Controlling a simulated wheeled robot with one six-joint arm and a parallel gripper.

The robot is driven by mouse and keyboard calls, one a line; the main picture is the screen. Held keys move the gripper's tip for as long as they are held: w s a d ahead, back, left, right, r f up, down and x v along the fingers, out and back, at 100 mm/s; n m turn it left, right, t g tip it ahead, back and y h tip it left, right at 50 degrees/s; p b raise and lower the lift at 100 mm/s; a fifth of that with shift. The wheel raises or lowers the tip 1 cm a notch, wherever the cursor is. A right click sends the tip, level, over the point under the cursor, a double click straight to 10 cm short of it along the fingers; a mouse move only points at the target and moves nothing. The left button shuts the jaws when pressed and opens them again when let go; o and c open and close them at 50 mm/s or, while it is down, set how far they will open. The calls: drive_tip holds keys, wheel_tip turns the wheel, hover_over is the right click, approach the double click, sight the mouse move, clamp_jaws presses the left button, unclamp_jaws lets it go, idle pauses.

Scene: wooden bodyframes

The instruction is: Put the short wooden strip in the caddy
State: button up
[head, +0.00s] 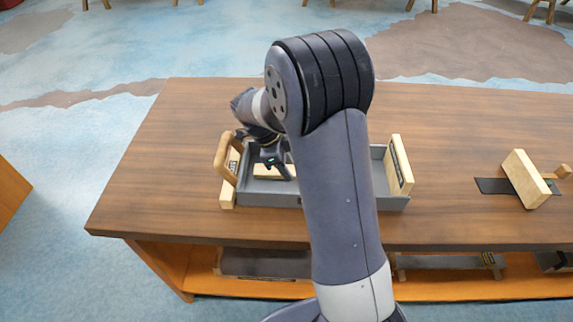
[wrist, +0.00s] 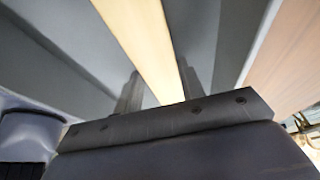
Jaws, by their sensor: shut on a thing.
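The caddy (head: 262,200) is a grey tray with pale wooden end pieces, standing on the wooden table. A wooden handle shows at its left end, and my arm hides its middle. My gripper (head: 279,170) is inside the caddy's outline, in its left part, pointing down. It is shut on the short wooden strip (head: 262,172), a pale piece lying across the jaws. In the wrist view the strip (wrist: 143,45) runs between the two fingers, with grey caddy surfaces around it. I cannot tell whether the strip touches the caddy floor.
The wooden table (head: 160,170) is clear to the left of the caddy and behind it. At the right stands a pale wooden block (head: 526,180) with a dark flat piece beside it. Grey trays (head: 265,263) sit on the shelf below the tabletop.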

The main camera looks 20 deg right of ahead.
drive_tip(key=o, duration=1.1)
drive_tip(key=shift+f, duration=0.1)
drive_tip(key=shift+r, duration=0.25)
drive_tip(key=v, duration=1.1)
drive_tip(key=shift+a+r, duration=0.25)
drive_tip(key=shift+r, duration=0.1)
